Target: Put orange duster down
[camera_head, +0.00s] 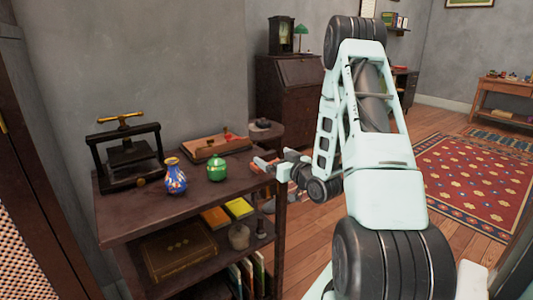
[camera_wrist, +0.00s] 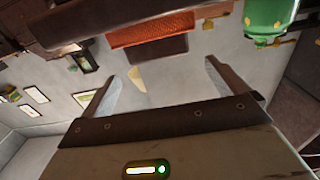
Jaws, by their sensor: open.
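My gripper (camera_head: 262,165) is at the right edge of the dark shelf's top, just right of the green jar (camera_head: 217,168). In the wrist view my gripper (camera_wrist: 167,85) has its two fingers wide apart, with nothing between them. An orange, rough-textured block with a dark band (camera_wrist: 150,30), which looks like the orange duster, is beyond the fingers in the upside-down wrist view. The green jar (camera_wrist: 268,18) is at that view's upper right. I cannot clearly pick out the duster in the head view.
The shelf top (camera_head: 140,215) also holds a blue patterned vase (camera_head: 175,177), a black press (camera_head: 125,155) and a wooden tray (camera_head: 205,150). Books and small pots fill the lower shelves. Open wooden floor and a red rug (camera_head: 470,180) lie to the right.

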